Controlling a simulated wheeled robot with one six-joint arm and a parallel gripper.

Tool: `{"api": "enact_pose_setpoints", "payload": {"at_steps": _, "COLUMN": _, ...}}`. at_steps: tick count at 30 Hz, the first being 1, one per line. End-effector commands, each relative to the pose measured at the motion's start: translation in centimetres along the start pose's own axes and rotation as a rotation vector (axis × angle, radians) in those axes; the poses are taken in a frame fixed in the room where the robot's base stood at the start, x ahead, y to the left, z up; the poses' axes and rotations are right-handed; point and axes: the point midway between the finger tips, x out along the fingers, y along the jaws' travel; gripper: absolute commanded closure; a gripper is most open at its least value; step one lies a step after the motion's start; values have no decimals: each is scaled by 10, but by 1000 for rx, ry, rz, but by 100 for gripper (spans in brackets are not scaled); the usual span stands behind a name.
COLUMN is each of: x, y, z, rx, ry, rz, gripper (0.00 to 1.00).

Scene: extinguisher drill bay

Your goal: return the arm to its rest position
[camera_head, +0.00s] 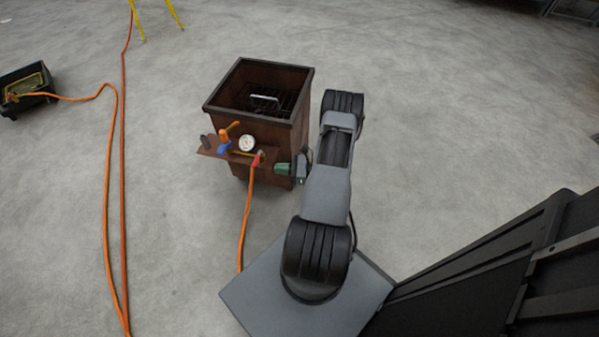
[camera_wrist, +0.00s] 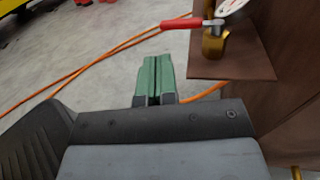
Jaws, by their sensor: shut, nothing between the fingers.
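My arm extends forward over the floor beside a rusty brown burn box. My gripper (camera_head: 283,169) has green fingers and is at the front right of the box, near the right end of its valve shelf. In the wrist view the green fingers (camera_wrist: 152,82) are pressed together with nothing between them. They point at open floor, left of and apart from the brown shelf (camera_wrist: 232,62).
The burn box (camera_head: 294,135) carries a gauge (camera_head: 247,143), a red-handled valve (camera_head: 258,159) and an orange hose (camera_head: 247,215). More orange hose (camera_head: 122,150) runs along the left. A black tray (camera_head: 28,103) sits far left.

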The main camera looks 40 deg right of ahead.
Motion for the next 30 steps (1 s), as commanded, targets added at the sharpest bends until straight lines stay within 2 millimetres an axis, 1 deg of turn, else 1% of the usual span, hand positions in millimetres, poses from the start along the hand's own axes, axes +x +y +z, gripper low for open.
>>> {"api": "enact_pose_setpoints", "payload": {"at_steps": 1, "x": -12, "y": 1, "z": 2, "rx": 0, "ry": 0, "rz": -7, "gripper": 100}}
{"api": "enact_pose_setpoints", "payload": {"at_steps": 6, "x": -43, "y": 7, "z": 1, "rx": 0, "ry": 0, "rz": -10, "gripper": 100}}
{"api": "enact_pose_setpoints", "payload": {"at_steps": 12, "x": -64, "y": 12, "z": 1, "rx": -1, "ry": 1, "rz": -7, "gripper": 100}}
{"api": "enact_pose_setpoints", "payload": {"at_steps": 16, "x": -70, "y": 13, "z": 0, "rx": 0, "ry": 1, "rz": -6, "gripper": 100}}
{"api": "enact_pose_setpoints", "payload": {"at_steps": 22, "x": -72, "y": 14, "z": 0, "rx": -2, "ry": 3, "rz": -4, "gripper": 100}}
{"api": "enact_pose_setpoints", "payload": {"at_steps": 25, "x": -71, "y": 17, "z": -6, "rx": -7, "ry": 36, "rz": 14, "gripper": 100}}
{"api": "enact_pose_setpoints", "payload": {"at_steps": 26, "x": -71, "y": 22, "z": -9, "rx": -5, "ry": 51, "rz": 31, "gripper": 100}}
{"api": "enact_pose_setpoints", "payload": {"at_steps": 28, "x": -69, "y": 38, "z": -16, "rx": 8, "ry": 85, "rz": 83, "gripper": 100}}
{"api": "enact_pose_setpoints", "payload": {"at_steps": 30, "x": -70, "y": 57, "z": -19, "rx": 13, "ry": 133, "rz": 158, "gripper": 100}}
